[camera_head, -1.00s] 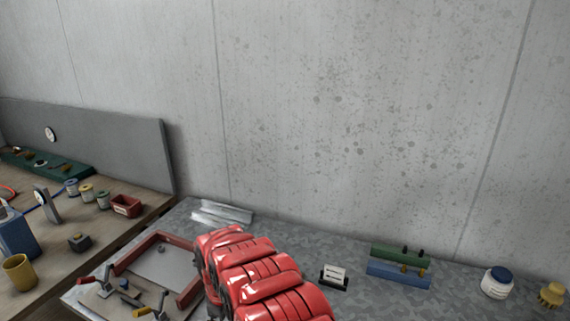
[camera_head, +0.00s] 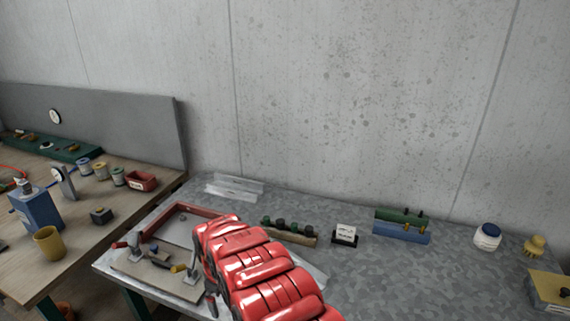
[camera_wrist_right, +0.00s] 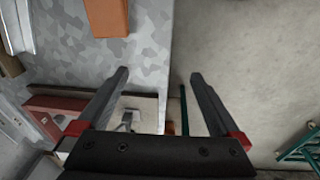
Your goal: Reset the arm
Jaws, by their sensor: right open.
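My right arm's red, ribbed links (camera_head: 258,268) reach up from the bottom of the head view over the grey table (camera_head: 400,280). A board with toggle clamps (camera_head: 157,268) lies just left of the arm in the head view. My left gripper is not in view.
A red-edged tray (camera_head: 183,222) lies beside the arm. Farther right stand a label stand (camera_head: 345,235), a green-and-blue block (camera_head: 402,226) and a blue-lidded jar (camera_head: 487,237). A wooden bench with a yellow cup (camera_head: 48,243) is at left. The table's middle right is clear.

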